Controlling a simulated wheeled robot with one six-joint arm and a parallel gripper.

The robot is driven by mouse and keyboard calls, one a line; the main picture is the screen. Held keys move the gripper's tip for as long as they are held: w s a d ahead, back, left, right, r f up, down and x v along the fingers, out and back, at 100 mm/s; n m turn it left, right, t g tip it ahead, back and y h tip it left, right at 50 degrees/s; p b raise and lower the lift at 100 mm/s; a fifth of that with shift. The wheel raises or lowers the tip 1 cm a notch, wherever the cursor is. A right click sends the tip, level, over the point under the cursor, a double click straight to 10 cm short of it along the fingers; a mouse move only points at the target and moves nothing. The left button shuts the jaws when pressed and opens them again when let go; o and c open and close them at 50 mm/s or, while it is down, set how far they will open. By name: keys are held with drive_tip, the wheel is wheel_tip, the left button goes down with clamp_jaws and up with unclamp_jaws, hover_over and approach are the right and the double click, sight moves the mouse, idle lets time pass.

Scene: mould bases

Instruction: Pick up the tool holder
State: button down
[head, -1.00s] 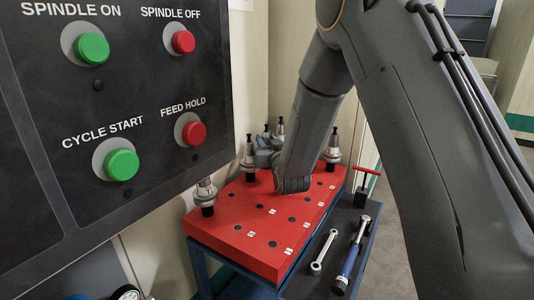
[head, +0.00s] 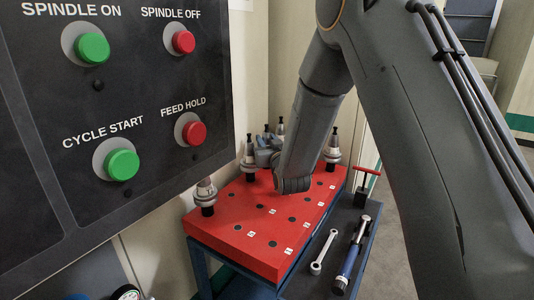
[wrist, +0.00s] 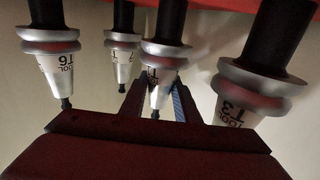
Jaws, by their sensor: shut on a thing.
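Several silver tool holders with black parts stand on the red block. In the wrist view, one tool holder (wrist: 163,66) is between the two fingers of my gripper (wrist: 157,98), which is shut on it. Its label is too small to read surely. In the head view my gripper (head: 266,153) is at the back left of the block, and the held holder is mostly hidden there. Other holders are a T6 holder (wrist: 48,42) at left and a T3 holder (wrist: 258,85) at right in the wrist view, plus a front-left one (head: 205,195) in the head view.
The red block (head: 240,232) has several empty holes at its front and right. A wrench (head: 323,252), a blue-handled tool (head: 350,262) and a red T-handle tool (head: 365,178) lie or stand on the dark shelf beside it. A control panel (head: 60,150) is close at left.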

drive_tip(key=shift+r, duration=0.25)
wheel_tip(320, 180, up, 10)
drive_tip(key=shift+f, duration=0.1)
idle(0.4)
idle(1.0)
